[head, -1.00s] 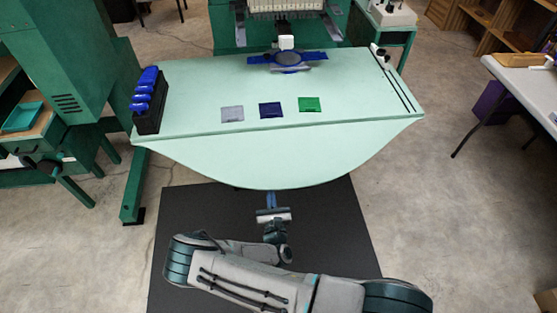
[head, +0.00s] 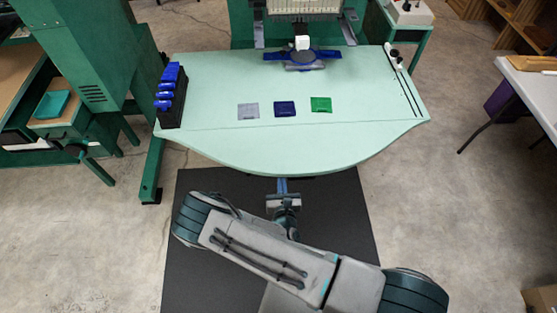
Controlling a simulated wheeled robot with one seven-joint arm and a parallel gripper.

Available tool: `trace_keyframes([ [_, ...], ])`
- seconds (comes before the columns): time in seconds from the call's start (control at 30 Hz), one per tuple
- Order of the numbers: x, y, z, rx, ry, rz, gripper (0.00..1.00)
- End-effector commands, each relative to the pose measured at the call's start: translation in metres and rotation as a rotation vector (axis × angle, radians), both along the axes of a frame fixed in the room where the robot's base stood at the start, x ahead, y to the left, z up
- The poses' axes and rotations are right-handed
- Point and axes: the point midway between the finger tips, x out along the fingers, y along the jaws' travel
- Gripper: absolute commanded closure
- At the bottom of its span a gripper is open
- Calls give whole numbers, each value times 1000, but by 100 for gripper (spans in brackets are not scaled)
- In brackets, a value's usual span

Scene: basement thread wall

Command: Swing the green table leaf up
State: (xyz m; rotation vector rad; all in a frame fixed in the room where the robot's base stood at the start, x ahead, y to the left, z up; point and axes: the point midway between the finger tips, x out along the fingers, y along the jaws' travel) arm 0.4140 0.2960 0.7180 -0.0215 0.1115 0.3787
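The pale green table leaf (head: 290,148) is the curved front part of the table, joined to the green table top (head: 350,85) along a thin straight seam. It looks level or nearly level with the top, and its rounded edge faces me. My gripper (head: 282,185) is at the middle of that front edge, pointing away from me. Its blue fingertips reach the edge from below, and their ends are hidden under the leaf. I cannot make out contact or the gap between the fingers.
A black rack with blue items (head: 171,96) stands at the table's left end. Grey, dark blue and green squares (head: 321,104) lie mid-table. A blue hoop (head: 303,58) is at the back. Thin rods (head: 403,80) lie at right. A black mat (head: 345,215) covers the floor.

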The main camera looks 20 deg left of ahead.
Motion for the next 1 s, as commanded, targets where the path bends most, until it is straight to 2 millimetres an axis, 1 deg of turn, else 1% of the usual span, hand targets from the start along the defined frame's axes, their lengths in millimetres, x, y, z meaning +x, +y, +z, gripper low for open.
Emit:
trace_keyframes([
  [0.03, 1, 1, 8, 5, -11, 1, 100],
  [0.13, 1, 1, 11, 6, -14, 2, 100],
  [0.67, 3, 2, 14, 9, -19, -1, 100],
  [0.77, 3, 1, 8, 8, -17, -2, 100],
  [0.83, 3, 1, 0, 7, -15, -3, 100],
  [1.0, 3, -1, -29, 0, 1, -7, 100],
])
